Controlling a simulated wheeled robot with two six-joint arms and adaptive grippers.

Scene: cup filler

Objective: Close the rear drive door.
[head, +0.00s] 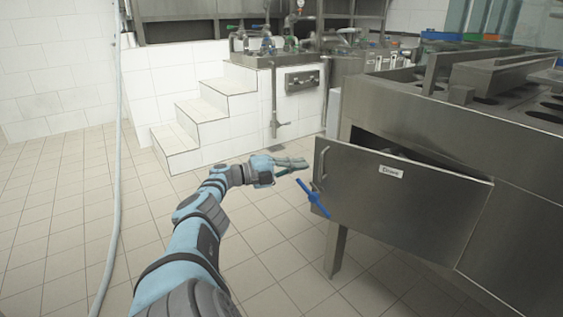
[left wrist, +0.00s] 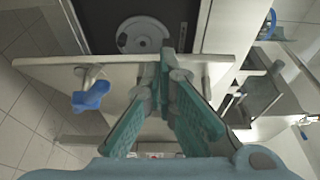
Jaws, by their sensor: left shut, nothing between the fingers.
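The drive door (head: 410,212) is a flat steel panel with a small "Drive" label (head: 391,172), on the side of the steel machine. It stands ajar, with a dark gap above its top edge. It has a bar handle (head: 321,168) and a blue latch lever (head: 313,198) near its left end. In the left wrist view the door (left wrist: 125,68) crosses the picture, with the blue lever (left wrist: 92,95) to the left. My left gripper (head: 303,163) is shut and empty, close to the door's left end; contact cannot be told. My right gripper is out of view.
Inside the opening a pale round disc (left wrist: 143,35) shows. The machine's leg (head: 335,250) stands below the door. White tiled steps (head: 200,118) and a steel unit with valves (head: 290,60) are behind. The tiled floor (head: 60,230) at left is mostly clear, apart from a pale hose (head: 117,190).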

